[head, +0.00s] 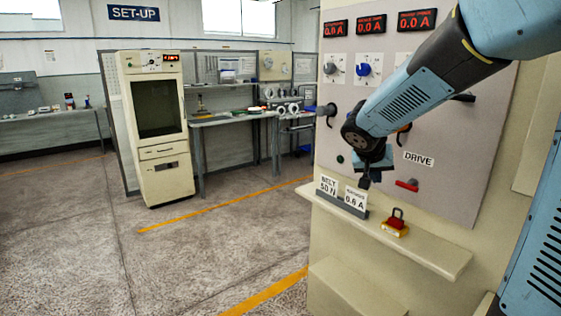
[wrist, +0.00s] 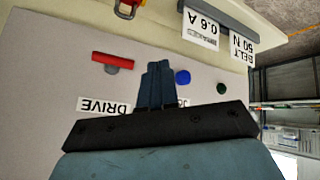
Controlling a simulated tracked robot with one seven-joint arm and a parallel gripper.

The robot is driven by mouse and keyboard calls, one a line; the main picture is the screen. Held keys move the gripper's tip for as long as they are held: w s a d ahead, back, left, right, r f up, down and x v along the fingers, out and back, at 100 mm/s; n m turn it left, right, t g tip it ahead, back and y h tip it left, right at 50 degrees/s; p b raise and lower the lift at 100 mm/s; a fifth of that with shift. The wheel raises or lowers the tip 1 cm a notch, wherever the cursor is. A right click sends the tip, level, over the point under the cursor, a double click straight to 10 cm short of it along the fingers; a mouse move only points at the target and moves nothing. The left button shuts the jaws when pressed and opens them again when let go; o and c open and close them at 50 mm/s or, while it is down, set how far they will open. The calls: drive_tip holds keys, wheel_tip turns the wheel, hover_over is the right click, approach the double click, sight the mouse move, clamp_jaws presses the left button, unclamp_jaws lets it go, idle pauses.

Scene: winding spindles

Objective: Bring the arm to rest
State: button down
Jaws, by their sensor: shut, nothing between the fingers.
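My gripper (head: 365,182) is shut and empty. In the head view it points down, in front of the grey control panel (head: 490,130) and above the cream shelf (head: 440,258). My blue arm comes in from the upper right. In the wrist view, the closed fingers (wrist: 157,85) stand in front of the panel (wrist: 50,70), between a red handle (wrist: 112,61) and a blue button (wrist: 182,77). The fingers partly hide the labels behind them. I cannot tell whether the fingertips touch anything.
On the shelf are two cards, BELT 50 N (head: 328,186) and 0.6 A (head: 355,199), in a grey holder, and a red padlock (head: 396,222). The red handle (head: 407,185) sits under the DRIVE label. Three displays (head: 371,24) read 0.0 A. Open floor lies to the left.

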drive_tip(key=s+a+r+n+y, duration=0.1)
drive_tip(key=s+r+y, duration=0.1)
drive_tip(key=s, duration=1.1)
drive_tip(key=s+a+r+n+y, duration=0.2)
drive_tip(key=s+y, duration=0.1)
drive_tip(key=s, duration=1)
drive_tip(key=shift+g, duration=0.4)
drive_tip(key=c, duration=1.8)
unclamp_jaws()
drive_tip(key=shift+s, duration=0.1)
